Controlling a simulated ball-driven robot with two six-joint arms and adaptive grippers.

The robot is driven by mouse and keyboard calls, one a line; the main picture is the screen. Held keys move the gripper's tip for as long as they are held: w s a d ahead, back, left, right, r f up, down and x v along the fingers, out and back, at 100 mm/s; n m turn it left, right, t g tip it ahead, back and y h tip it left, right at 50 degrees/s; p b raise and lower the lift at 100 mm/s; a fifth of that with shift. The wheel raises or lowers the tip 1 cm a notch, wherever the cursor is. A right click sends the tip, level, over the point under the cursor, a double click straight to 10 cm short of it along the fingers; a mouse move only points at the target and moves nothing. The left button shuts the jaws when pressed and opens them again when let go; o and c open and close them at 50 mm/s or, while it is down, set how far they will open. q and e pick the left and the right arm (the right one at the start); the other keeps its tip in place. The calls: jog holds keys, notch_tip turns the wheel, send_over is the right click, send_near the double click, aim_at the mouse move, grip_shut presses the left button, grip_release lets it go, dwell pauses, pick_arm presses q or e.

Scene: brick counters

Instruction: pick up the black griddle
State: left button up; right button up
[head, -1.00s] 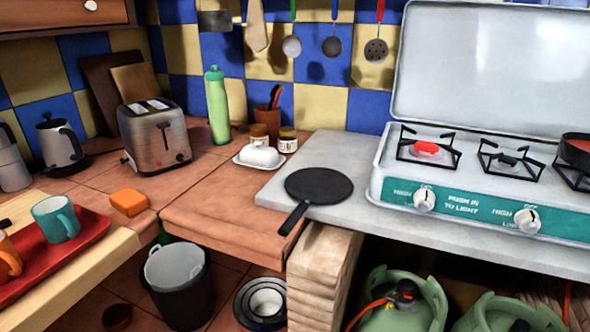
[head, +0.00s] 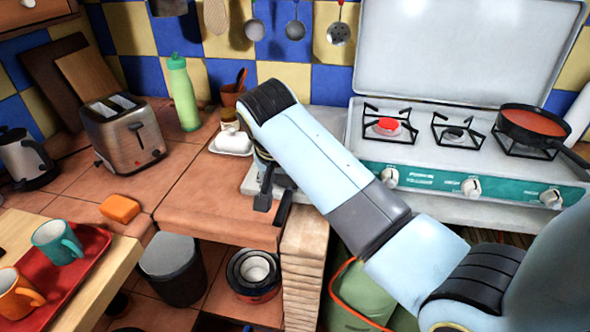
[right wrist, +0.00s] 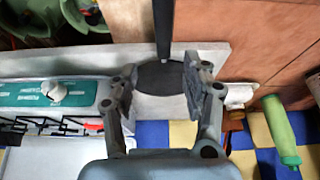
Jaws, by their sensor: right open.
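The black griddle lies on the grey stone counter, with its handle pointing off the front edge. In the head view my right arm covers its round plate, and only the dark handle (head: 284,209) shows. In the right wrist view the round plate of the griddle (right wrist: 160,77) and its handle are plain. My right gripper (head: 270,190) is over the counter's front left corner, open and empty. In the right wrist view its fingers (right wrist: 160,74) stand on either side of the griddle. I cannot tell how far above it they are. My left gripper is not in view.
The gas stove (head: 440,180) stands right of the griddle, with a red-filled pan (head: 532,125) on it. A white butter dish (head: 233,142) and a green bottle (head: 184,95) stand behind left. A grey bin (head: 172,270) is below. The tiled counter (head: 210,205) at left has free room.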

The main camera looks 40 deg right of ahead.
aim_at(285, 198)
jog(key=x, duration=0.7)
jog(key=shift+w+a+f, duration=0.15)
jog(key=shift+w+f, duration=0.05)
jog(key=shift+f, duration=0.1)
jog(key=shift+f, duration=0.2)
dwell(0.3)
grip_shut()
dwell(0.4)
